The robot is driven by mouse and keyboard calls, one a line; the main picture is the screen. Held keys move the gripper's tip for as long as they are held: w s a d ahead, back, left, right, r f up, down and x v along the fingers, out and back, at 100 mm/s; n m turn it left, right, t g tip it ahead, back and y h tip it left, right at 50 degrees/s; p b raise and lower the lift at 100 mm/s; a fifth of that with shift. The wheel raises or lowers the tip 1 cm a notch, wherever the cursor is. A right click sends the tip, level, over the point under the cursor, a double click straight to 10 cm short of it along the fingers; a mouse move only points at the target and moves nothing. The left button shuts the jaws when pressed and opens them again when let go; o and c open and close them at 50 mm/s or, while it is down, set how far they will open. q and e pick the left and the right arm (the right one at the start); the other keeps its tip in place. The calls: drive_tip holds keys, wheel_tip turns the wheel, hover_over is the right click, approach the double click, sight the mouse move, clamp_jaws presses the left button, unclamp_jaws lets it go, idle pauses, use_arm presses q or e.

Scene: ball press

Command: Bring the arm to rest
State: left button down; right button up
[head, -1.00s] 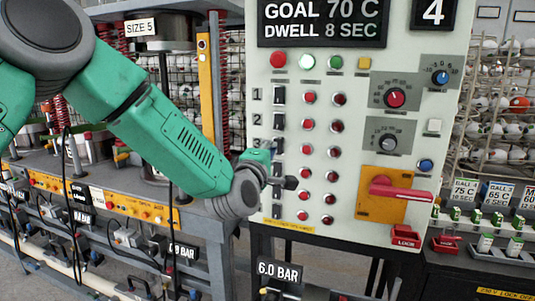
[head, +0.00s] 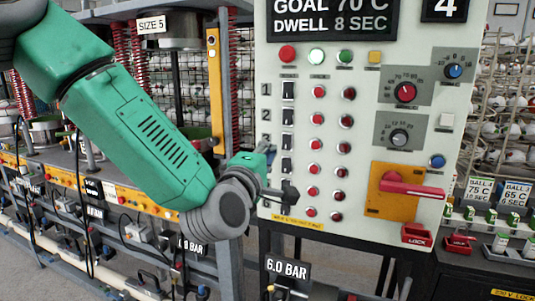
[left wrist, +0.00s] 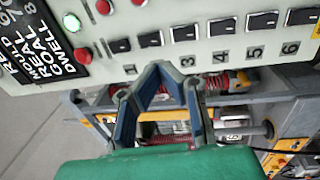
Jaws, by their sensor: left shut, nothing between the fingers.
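My left arm, green with grey joints, comes in from the left in the head view. Its left gripper (head: 288,194) is dark, shut and empty. It sits in front of the lower left part of the pale control panel (head: 380,217), over the lower end of the column of black switches. I cannot tell whether it touches the panel. In the left wrist view the left gripper (left wrist: 160,72) has its fingers drawn together below the row of numbered switches (left wrist: 185,34), with nothing between them. My right gripper is not in view.
The panel carries red buttons, knobs (head: 405,92) and a red lever (head: 412,188) on an orange plate. A workbench with a yellow strip (head: 128,205) runs along the left under the arm. A 6.0 BAR sign (head: 287,268) stands below the panel. Wire racks of balls (head: 500,150) stand at right.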

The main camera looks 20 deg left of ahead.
use_arm(q)
drive_tip(key=s+f+m+g, duration=0.3)
drive_tip(key=s+f, duration=0.1)
drive_tip(key=f, duration=0.7)
drive_tip(key=s+a+f+m+g+h+b, duration=0.1)
drive_tip(key=s+f+m+g, duration=0.25)
drive_tip(key=f, duration=0.75)
drive_tip(key=s+f+m+g, duration=0.3)
drive_tip(key=s+f, duration=0.1)
drive_tip(key=f, duration=0.7)
drive_tip(key=s+a+f+m+g, duration=0.2)
drive_tip(key=s+f, duration=0.3)
drive_tip(key=s, duration=0.4)
drive_tip(key=s+a+f+m+g+y+b, duration=0.1)
drive_tip(key=s+a+f+m+g, duration=0.2)
drive_tip(key=s+f, duration=0.3)
drive_tip(key=s+a+f+m+g, duration=0.2)
drive_tip(key=s+f+m+g, duration=0.1)
drive_tip(key=s, duration=0.8)
wheel_tip(320, 180, down, 2)
drive_tip(key=shift+s+a+f+g+y+b, duration=0.3)
drive_tip(key=shift+s+a+g, duration=0.1)
drive_tip(key=shift+g, duration=0.25)
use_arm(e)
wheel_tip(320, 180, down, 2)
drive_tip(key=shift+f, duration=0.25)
